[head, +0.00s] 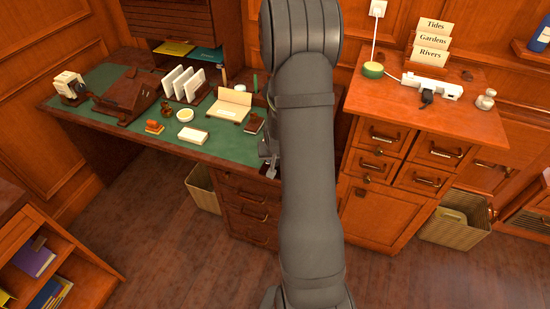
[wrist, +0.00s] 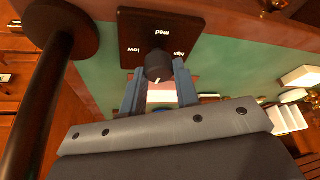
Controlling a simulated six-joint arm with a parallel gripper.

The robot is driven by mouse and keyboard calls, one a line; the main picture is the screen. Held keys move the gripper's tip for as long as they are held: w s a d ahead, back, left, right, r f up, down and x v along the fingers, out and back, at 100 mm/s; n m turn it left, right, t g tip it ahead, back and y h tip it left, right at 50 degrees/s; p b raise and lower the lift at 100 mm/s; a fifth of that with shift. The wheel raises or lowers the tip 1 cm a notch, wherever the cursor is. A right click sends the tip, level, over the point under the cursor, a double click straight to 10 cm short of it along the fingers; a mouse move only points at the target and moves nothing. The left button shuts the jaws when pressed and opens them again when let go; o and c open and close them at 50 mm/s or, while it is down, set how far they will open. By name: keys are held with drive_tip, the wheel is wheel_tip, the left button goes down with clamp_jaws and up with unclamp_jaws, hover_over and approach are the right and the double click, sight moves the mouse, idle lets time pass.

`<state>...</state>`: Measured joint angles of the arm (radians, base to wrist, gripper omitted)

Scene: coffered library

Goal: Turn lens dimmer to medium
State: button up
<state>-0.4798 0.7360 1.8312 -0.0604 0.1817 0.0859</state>
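The lens dimmer is a dark plate (wrist: 132,38) in the wrist view, with pale labels low, med and high that appear upside down. A dark round knob (wrist: 158,66) stands out from it, near the plate's lower middle. My gripper (wrist: 158,78) has its two blue fingers on either side of the knob, close to it. I cannot tell whether both fingers touch the knob. The knob's setting is not clear. In the head view my arm hides the dimmer and most of the gripper.
A dark post with a round base (wrist: 62,30) stands left of the plate, close to my gripper. The green-topped desk (head: 125,80) holds a cream card stand (head: 231,104), white letter cards and small desk items. A wooden cabinet (head: 385,95) stands to the right.

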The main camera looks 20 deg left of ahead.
drive_tip(key=c, duration=0.4)
drive_tip(key=shift+o, duration=0.2)
drive_tip(key=shift+m+h, duration=0.4)
drive_tip(key=shift+m, duration=0.5)
drive_tip(key=shift+s+a+m+h, duration=0.1)
drive_tip(key=shift+m+h, duration=0.4)
drive_tip(key=shift+m, duration=0.75)
drive_tip(key=shift+a+m+h, duration=0.1)
drive_tip(key=shift+m+h, duration=0.4)
drive_tip(key=shift+m, duration=0.75)
drive_tip(key=m+h, duration=0.1)
drive_tip(key=m, duration=0.2)
drive_tip(key=m+h, duration=0.1)
drive_tip(key=m, duration=0.2)
drive_tip(key=shift+a+g, duration=0.1)
drive_tip(key=shift+g, duration=0.3)
drive_tip(key=m+g, duration=0.1)
drive_tip(key=m, duration=0.2)
drive_tip(key=m+g+h, duration=0.1)
drive_tip(key=m, duration=0.2)
drive_tip(key=shift+w+m, duration=0.2)
drive_tip(key=shift+m, duration=0.2)
drive_tip(key=m+g, duration=0.1)
drive_tip(key=m, duration=0.2)
drive_tip(key=m+g, duration=0.1)
drive_tip(key=m, duration=0.2)
drive_tip(key=shift+w+m+g, duration=0.15)
drive_tip(key=shift+m+g, duration=0.15)
drive_tip(key=shift+m, duration=0.1)
